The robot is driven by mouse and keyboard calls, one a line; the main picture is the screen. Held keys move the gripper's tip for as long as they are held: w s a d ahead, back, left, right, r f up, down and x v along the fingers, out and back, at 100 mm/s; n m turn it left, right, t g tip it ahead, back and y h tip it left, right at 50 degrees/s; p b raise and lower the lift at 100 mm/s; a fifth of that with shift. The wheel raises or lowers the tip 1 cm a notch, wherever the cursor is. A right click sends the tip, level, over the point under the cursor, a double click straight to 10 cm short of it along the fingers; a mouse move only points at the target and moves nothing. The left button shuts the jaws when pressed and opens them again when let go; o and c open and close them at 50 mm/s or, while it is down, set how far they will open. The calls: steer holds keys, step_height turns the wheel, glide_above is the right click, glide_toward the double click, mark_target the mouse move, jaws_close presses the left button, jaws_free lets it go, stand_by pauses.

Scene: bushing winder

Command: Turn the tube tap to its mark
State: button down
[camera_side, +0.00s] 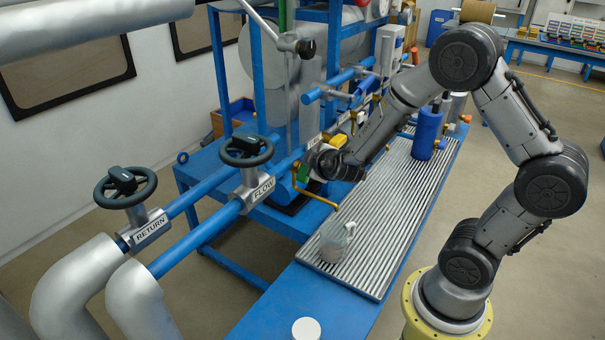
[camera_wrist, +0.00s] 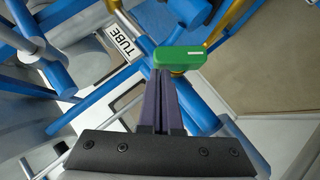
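The tube tap has a green handle (camera_wrist: 178,58), seen in the wrist view just beyond my fingertips, beside a white "TUBE" label (camera_wrist: 122,42). A small pale line marks the handle's top. In the side view the green handle (camera_side: 303,172) shows at the end of my gripper (camera_side: 311,167), partly hidden by it. In the wrist view my gripper (camera_wrist: 161,74) has its two dark fingers together, with only a thin line between them. The tips are at the handle's lower left edge; I cannot tell whether they touch it. The target mark cannot be made out.
A yellow spout (camera_side: 325,204) bends down below the tap. A blue canister (camera_side: 427,133) stands further back. Blue pipes with black handwheels (camera_side: 246,150) lie to the left. A white cap (camera_side: 306,328) sits at the front.

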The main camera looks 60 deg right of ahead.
steer(key=d+m+y, duration=0.1)
steer(key=m+y, duration=0.1)
steer(key=y, duration=0.1)
steer(key=d+m+y, duration=0.1)
steer(key=y, duration=0.1)
steer(key=shift+d+g, duration=0.3)
steer(key=shift+g, duration=0.1)
steer(key=shift+d, duration=0.1)
steer(key=shift+d+f+m+y, duration=0.25)
steer(key=shift+d+m+y, duration=0.25)
steer(key=shift+y, duration=0.6)
steer(key=shift+d, duration=0.1)
steer(key=shift+r, duration=0.15)
